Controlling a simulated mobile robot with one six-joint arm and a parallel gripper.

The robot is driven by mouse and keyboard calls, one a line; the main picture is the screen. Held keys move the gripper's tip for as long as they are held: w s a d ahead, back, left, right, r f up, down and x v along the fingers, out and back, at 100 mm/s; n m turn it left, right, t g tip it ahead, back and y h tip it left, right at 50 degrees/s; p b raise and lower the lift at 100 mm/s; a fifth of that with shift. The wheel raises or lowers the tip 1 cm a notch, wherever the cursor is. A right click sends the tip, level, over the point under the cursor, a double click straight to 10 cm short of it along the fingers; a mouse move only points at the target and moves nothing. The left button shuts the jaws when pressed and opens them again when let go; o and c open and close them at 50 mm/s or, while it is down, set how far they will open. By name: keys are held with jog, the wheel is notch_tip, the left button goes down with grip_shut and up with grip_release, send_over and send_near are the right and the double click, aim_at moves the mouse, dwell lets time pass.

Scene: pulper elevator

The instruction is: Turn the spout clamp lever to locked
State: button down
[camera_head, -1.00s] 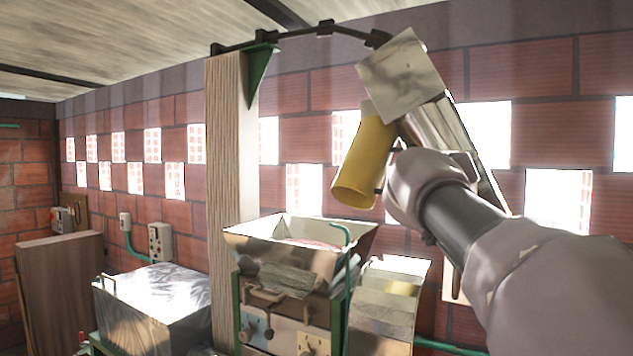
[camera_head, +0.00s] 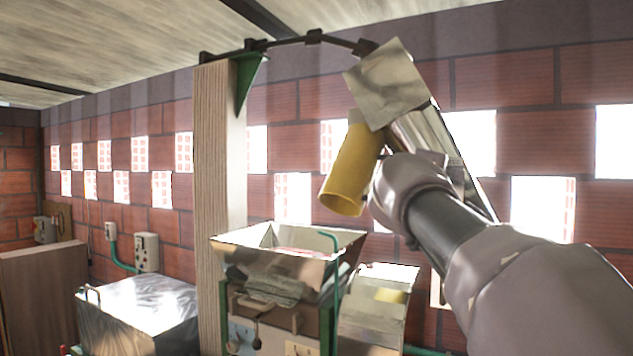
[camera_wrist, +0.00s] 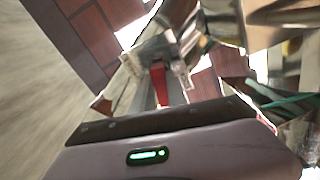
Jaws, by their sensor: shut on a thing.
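The yellow spout (camera_head: 351,170) hangs tilted below the grey metal head (camera_head: 386,85) of the elevator, high above the hopper. My gripper's fingers (camera_wrist: 160,92) show in the wrist view, closed on a red lever (camera_wrist: 158,76), which I take to be the spout clamp lever. The lever is mostly hidden between the fingers, and its angle is hard to read. In the head view my wrist is right beside the spout. My fingertips and the lever are hidden there.
A metal hopper (camera_head: 284,244) on a green-framed machine stands below the spout. A wooden post (camera_head: 219,160) rises left of it. A metal-covered box (camera_head: 138,310) stands at lower left. The sloping elevator leg runs close behind my arm. Brick wall lies behind.

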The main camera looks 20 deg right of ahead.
jog(key=shift+r+n, duration=0.15)
jog(key=shift+n, duration=1.25)
jog(key=c, duration=1.6)
grip_release()
jog(key=shift+o, duration=1.4)
jog(key=shift+w+d, duration=0.1)
jog(key=shift+d, duration=0.1)
jog(key=shift+a, duration=0.15)
